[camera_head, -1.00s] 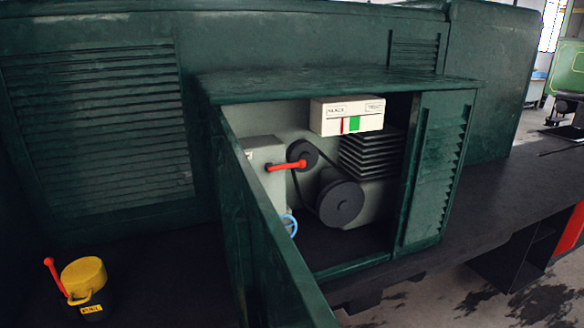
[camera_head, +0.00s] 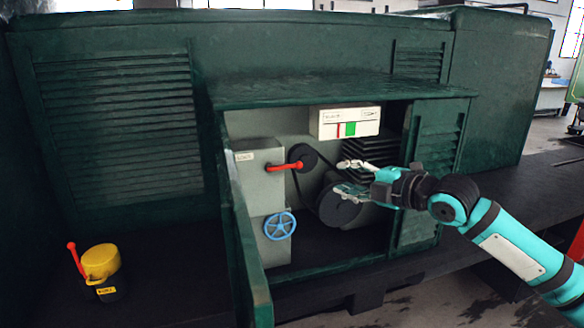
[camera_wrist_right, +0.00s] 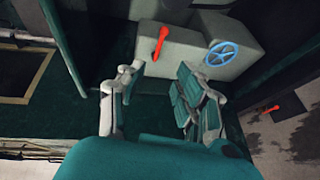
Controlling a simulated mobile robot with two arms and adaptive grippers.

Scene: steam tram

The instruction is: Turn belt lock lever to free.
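The lever (camera_head: 285,166) is a red handle on a grey housing (camera_head: 258,197) inside the open green cabinet. My left gripper is not in view.
A blue handwheel (camera_head: 279,225) sits below the lever. A white box with red and green marks (camera_head: 345,122) hangs above the black pulley (camera_head: 338,205). The open green door (camera_head: 247,250) stands left of the opening. A yellow can with a red handle (camera_head: 101,263) stands at lower left.

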